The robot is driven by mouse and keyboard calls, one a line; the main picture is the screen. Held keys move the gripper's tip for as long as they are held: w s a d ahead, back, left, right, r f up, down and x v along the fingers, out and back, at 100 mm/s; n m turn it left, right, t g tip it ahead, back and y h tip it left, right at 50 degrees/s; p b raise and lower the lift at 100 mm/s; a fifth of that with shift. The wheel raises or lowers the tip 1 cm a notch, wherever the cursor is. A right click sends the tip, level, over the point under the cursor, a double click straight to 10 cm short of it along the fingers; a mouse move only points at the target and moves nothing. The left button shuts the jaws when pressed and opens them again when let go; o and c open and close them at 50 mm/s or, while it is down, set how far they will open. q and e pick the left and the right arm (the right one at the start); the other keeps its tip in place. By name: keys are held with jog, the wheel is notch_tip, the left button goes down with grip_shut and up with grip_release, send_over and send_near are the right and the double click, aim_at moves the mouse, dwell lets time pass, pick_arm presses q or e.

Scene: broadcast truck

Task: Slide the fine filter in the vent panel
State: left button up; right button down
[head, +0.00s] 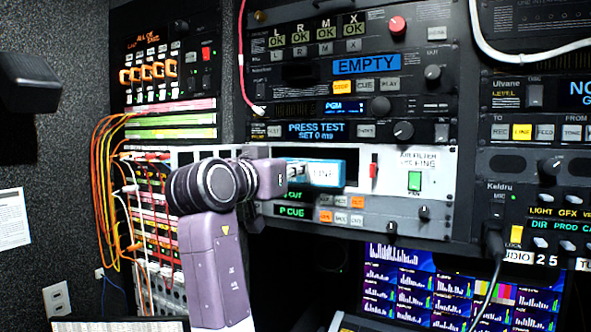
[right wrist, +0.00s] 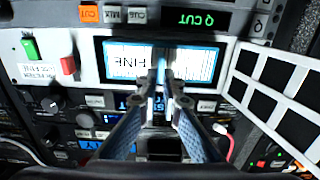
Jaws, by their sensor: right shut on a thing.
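The fine filter (head: 323,173) is a pale block with blue edges and the word FINE on its face. My right gripper (head: 290,172) is shut on it. In the right wrist view, the fingers (right wrist: 165,82) close at the middle of the filter (right wrist: 126,62), which appears upside down. The vent panel (head: 437,165) is white, with a dark slot (head: 352,167), a red latch (head: 373,171) and a green fan switch (head: 414,181). The filter is at the slot and covers much of it. I cannot tell how deep it sits. My left gripper is out of view.
Rack units with knobs and buttons lie above the vent panel, and a button strip (head: 385,213) lies below. Orange and yellow cables (head: 103,175) hang at the left. A monitor (head: 420,285) stands below. A white panel with dark squares (right wrist: 275,90) shows in the right wrist view.

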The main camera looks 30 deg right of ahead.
aim_at(312, 165)
jog(key=shift+p+x, duration=1.3)
jog(key=shift+x, duration=3)
jog(key=c, duration=2)
grip_release()
jog(key=shift+c, duration=0.2)
jog(key=shift+s+a, duration=0.1)
jog(key=shift+a, duration=0.1)
jog(key=v, duration=1.1)
jog(key=shift+s+a, duration=0.2)
jog(key=shift+a, duration=0.05)
